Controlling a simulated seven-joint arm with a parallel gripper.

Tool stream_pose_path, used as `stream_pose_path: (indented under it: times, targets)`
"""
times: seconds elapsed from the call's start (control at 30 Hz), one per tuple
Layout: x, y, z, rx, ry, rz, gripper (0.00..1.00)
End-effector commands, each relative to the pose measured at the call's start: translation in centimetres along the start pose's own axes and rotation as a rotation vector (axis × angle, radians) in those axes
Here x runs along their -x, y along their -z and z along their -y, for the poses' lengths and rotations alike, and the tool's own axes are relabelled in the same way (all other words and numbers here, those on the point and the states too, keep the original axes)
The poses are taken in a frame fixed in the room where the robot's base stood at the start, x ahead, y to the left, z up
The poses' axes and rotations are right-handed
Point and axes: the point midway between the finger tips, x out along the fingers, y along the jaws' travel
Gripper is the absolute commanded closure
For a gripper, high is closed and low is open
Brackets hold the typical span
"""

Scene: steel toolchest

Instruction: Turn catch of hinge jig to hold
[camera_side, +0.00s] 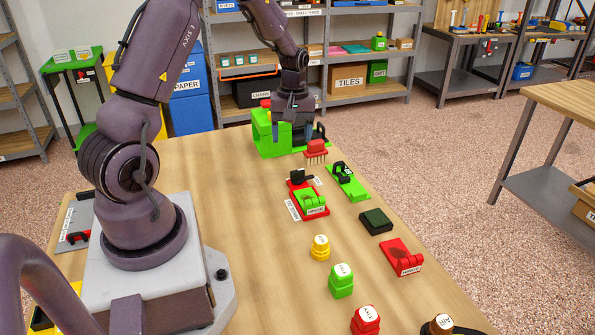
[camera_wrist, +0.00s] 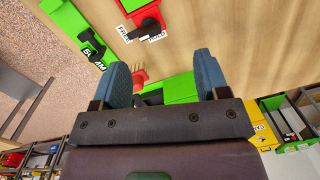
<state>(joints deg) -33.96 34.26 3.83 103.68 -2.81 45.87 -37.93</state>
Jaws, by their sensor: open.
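The hinge jig is a red base with a green hinged block (camera_side: 310,202), in the middle of the table in the side view. Its catch, a black lever (camera_side: 297,176), stands at its far end. In the wrist view the catch (camera_wrist: 148,24) sits on red at the top, between two white labels that seem to read FREE and HOLD. Its handle slants down-left, toward the left label. My gripper (camera_side: 295,134) is open and empty, beyond the jig over the green stand. Its blue fingers (camera_wrist: 163,76) are spread apart, away from the catch.
A green stand (camera_side: 267,138) is under my gripper and a red brush (camera_side: 316,148) is close beside it. A green plate with a black clamp (camera_side: 347,181) lies right of the jig. Yellow, green and red blocks (camera_side: 341,281) stand nearer. Table left of the jig is clear.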

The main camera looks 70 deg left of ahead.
Motion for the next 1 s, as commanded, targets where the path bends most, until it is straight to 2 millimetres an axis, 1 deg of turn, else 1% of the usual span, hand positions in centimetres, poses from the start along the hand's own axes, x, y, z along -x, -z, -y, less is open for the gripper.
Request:
stream_pose_path:
  times: [0.03, 0.1, 0.27, 0.37, 0.47, 0.7, 0.8, 0.9, 1.0]
  targets:
    - [-0.2, 0.9, -0.8, 0.065, -0.013, -0.015, 0.32]
    - [0.7, 1.7, -1.5, 0.138, -0.042, -0.041, 0.32]
    - [0.5, 1.8, -1.6, 0.222, -0.049, -0.043, 0.32]
    - [-0.4, 1.8, -1.6, 0.23, -0.047, -0.042, 0.32]
    - [-2.0, 1.8, -1.6, 0.228, -0.045, -0.04, 0.32]
    - [-7.1, 2.0, -1.8, 0.226, -0.045, -0.039, 0.32]
    - [-9.0, 2.1, -1.9, 0.225, -0.046, -0.04, 0.32]
    - [-10.4, 2.2, -2.0, 0.226, -0.047, -0.041, 0.32]
    - [-11.5, 2.2, -2.1, 0.225, -0.047, -0.041, 0.32]
